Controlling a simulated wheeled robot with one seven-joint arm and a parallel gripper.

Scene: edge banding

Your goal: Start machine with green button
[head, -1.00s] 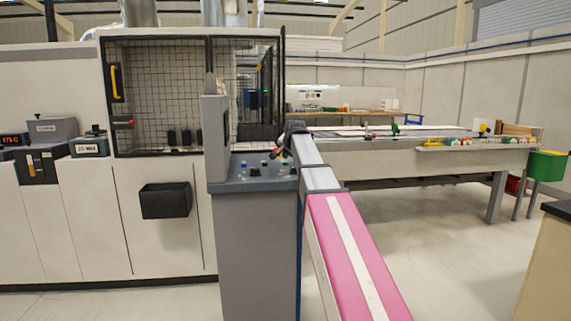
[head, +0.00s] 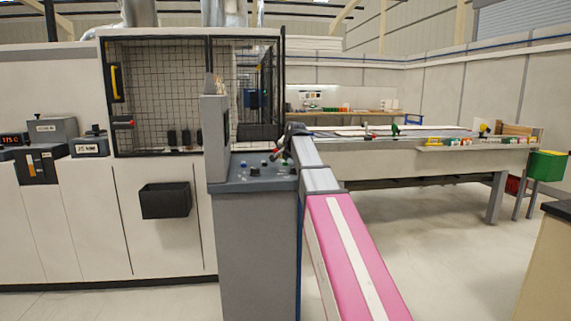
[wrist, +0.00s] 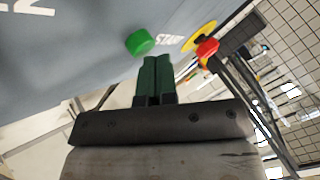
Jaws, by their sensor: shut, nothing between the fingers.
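The green button (wrist: 140,42) is a round raised cap on a grey panel, beside the printed word START in the wrist view. My gripper (wrist: 157,60) has its dark green fingers shut together with nothing between them. Its tips are just right of and below the button in that view. They look close, but I cannot tell whether they touch it. In the head view, my gripper (head: 280,154) hangs over the right side of the grey control console (head: 255,240), partly hiding the small controls there.
A red stop button on a yellow disc (wrist: 207,48) sits close to the right of the START label. An upright grey panel (head: 214,137) rises at the console's left side. The mesh-guarded machine (head: 160,90) stands behind, and a long table (head: 410,158) stands right.

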